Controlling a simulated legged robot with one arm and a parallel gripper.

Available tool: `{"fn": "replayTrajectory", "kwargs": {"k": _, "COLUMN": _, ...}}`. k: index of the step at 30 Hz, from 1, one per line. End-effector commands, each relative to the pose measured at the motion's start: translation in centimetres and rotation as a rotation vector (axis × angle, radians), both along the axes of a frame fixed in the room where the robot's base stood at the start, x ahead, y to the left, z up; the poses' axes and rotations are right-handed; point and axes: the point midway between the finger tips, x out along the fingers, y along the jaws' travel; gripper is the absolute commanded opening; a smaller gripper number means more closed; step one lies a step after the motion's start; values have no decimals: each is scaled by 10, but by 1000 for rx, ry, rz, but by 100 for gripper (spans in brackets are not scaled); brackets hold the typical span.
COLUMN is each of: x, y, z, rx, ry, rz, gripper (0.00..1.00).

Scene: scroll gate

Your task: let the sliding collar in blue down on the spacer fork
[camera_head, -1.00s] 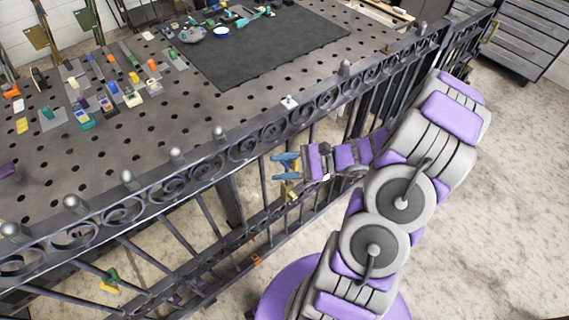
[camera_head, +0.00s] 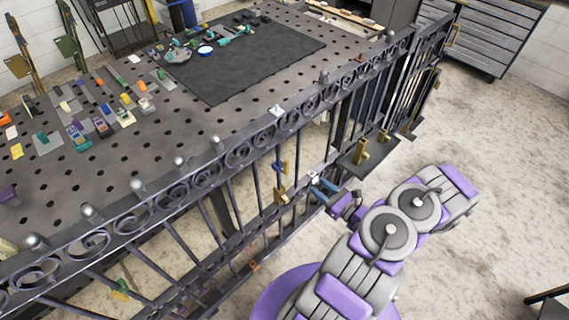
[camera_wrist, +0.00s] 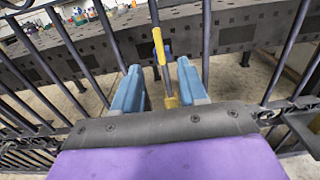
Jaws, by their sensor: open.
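The blue sliding collar (camera_head: 279,166) sits on an upright bar of the gate in the head view. A brass-yellow piece (camera_head: 280,193), which looks like the spacer fork, is just below it on the same bar. My gripper (camera_head: 322,188) is to the right of them, apart from both, with blue fingers open. In the wrist view, the open fingers (camera_wrist: 160,68) appear on either side of a bar. A yellow upright piece (camera_wrist: 158,46) shows on that bar, and another yellow part is lower between the fingers (camera_wrist: 170,102). Little of the blue collar shows there.
The iron gate (camera_head: 238,158) with scrolls and close upright bars runs across the view. Behind it stands a perforated table (camera_head: 180,124) with a dark mat (camera_head: 250,62) and several small parts. A grey ledge with brass pieces (camera_head: 361,151) is at right.

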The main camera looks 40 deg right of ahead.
Motion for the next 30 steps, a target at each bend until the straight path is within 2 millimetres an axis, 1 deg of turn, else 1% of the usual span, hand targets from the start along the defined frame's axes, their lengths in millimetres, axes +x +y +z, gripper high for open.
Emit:
{"fn": "replayTrajectory", "kwargs": {"k": 5, "x": 29, "y": 8, "z": 0, "rx": -6, "ry": 2, "rz": 9, "gripper": 43}}
{"fn": "replayTrajectory", "kwargs": {"k": 10, "x": 63, "y": 16, "z": 1, "rx": -11, "ry": 3, "rz": 11, "gripper": 43}}
{"fn": "replayTrajectory", "kwargs": {"k": 21, "x": 134, "y": 15, "z": 0, "rx": -7, "ry": 1, "rz": 9, "gripper": 43}}
{"fn": "replayTrajectory", "kwargs": {"k": 25, "x": 151, "y": 17, "z": 0, "rx": -5, "ry": 2, "rz": 9, "gripper": 43}}
{"fn": "replayTrajectory", "kwargs": {"k": 30, "x": 163, "y": 19, "z": 2, "rx": -7, "ry": -1, "rz": 6, "gripper": 43}}
